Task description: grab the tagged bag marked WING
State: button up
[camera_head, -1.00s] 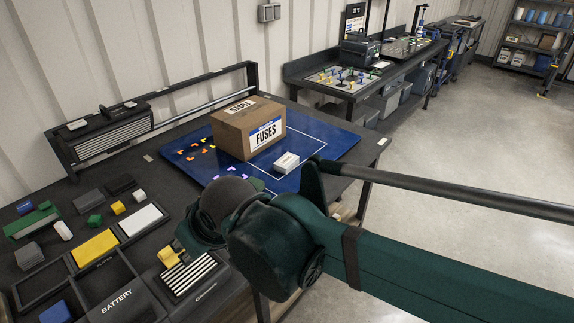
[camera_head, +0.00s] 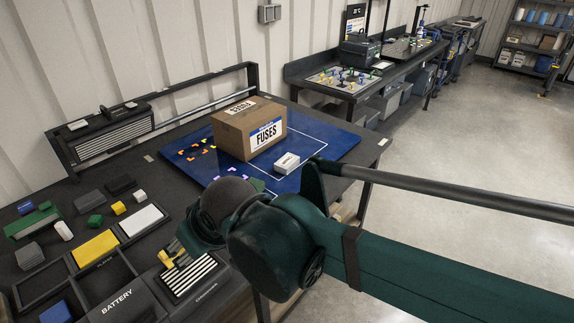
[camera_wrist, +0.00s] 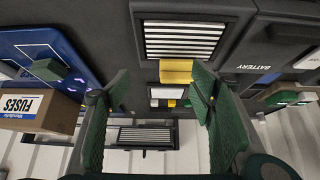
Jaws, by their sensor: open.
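I see no bag and no tag that reads WING in either view. My gripper (camera_head: 178,250) is in the lower left of the head view, over the front of the dark bench, partly hidden behind my own arm. In the wrist view my gripper (camera_wrist: 155,100) shows two green fingers spread wide apart. It is open and nothing is held between them. A yellow block (camera_wrist: 176,71) shows between the fingers, near the right one; I cannot tell its distance. It also shows in the head view (camera_head: 168,260), beside the striped panel (camera_head: 190,277).
A cardboard FUSES box (camera_head: 243,128) and a small white box (camera_head: 287,163) stand on the blue mat (camera_head: 330,140). Trays, a BATTERY box (camera_head: 118,302), a yellow block (camera_head: 95,249) and several small blocks crowd the bench's left. The mat's right part is clear.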

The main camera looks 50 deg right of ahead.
jog(key=shift+d+r, duration=0.1)
jog(key=w+d+r+m+g+h+p, duration=0.1)
jog(key=w+d+r+m+g+p, duration=0.1)
jog(key=w+d+r+m+p, duration=0.4)
jog(key=m+g+p, duration=0.5)
jog(key=m+p, duration=0.5)
jog(key=p, duration=0.8)
send_over(287, 160)
jog(key=shift+y, duration=0.4)
jog(key=f, duration=0.7)
jog(key=shift+w+a+f, duration=0.1)
jog(key=shift+w+a, duration=0.2)
jog(key=shift+a, duration=0.1)
jog(key=shift+s+d+f+m, duration=0.25)
jog(key=shift+d+f+m, duration=0.15)
jog(key=shift+d, duration=0.05)
jog(key=shift+f, duration=0.15)
jog(key=shift+f, duration=1.15)
